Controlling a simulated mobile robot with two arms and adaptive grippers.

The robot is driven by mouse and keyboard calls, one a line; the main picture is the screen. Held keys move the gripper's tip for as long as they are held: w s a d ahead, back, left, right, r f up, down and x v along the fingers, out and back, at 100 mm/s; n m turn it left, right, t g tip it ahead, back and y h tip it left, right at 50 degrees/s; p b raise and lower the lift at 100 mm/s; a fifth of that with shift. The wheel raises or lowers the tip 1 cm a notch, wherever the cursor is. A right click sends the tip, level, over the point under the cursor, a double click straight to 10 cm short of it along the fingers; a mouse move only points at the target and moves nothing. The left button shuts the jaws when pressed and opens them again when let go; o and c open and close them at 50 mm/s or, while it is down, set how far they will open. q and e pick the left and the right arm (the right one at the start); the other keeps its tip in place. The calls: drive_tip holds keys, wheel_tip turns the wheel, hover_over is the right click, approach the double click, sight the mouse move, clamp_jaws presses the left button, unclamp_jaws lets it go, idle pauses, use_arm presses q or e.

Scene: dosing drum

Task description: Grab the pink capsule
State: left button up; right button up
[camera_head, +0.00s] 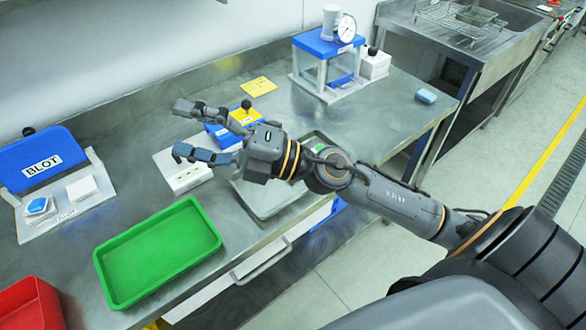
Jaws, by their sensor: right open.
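I cannot make out a pink capsule in the head view. My right gripper (180,131) is open and empty, with its two dark fingers spread and pointing left above the bench. A white block with small dark marks or holes (184,178) lies just below the gripper in the picture. A blue block (222,136) with a yellow piece (244,116) sits partly behind the gripper. My right arm and wrist cover the part of the bench under them. My left gripper is not in view.
A green tray (160,255) looks empty. A red bin (28,306), a blue BLOT stand (42,163), a yellow card (258,87), a blue-framed clear chamber (322,70) and a light-blue item (426,96) stand around. A grey tray (262,205) lies under my arm.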

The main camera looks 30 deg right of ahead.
wheel_tip(320, 180, down, 11)
drive_tip(key=s+d+n+g+h, duration=0.1)
drive_tip(key=d+n+g+h, duration=0.1)
drive_tip(key=n+g+h, duration=0.5)
drive_tip(key=w+d+f+n+g+h, duration=0.15)
drive_tip(key=d+h, duration=0.35)
drive_tip(key=d, duration=0.6)
drive_tip(key=w+d+f+m+h, duration=0.1)
drive_tip(key=d+f+h, duration=0.3)
drive_tip(key=d, duration=0.7)
drive_tip(key=shift+n+h, duration=0.25)
drive_tip(key=shift+h, duration=0.15)
drive_tip(key=p+x, duration=0.1)
drive_tip(key=x, duration=0.5)
drive_tip(key=shift+a+r, duration=0.1)
drive_tip(key=shift+w+f, duration=0.15)
drive_tip(key=shift+f, duration=0.2)
drive_tip(key=shift+w+a+f+p, duration=0.1)
drive_tip(key=shift+w+f+p, duration=0.1)
drive_tip(key=shift+f+p, duration=0.4)
drive_tip(key=p+x, duration=0.1)
drive_tip(key=x, duration=0.2)
drive_tip(key=shift+w+f, duration=0.15)
drive_tip(key=shift+f, duration=0.1)
drive_tip(key=shift+w+f, duration=0.1)
drive_tip(key=shift+f, duration=0.25)
drive_tip(key=c, duration=1)
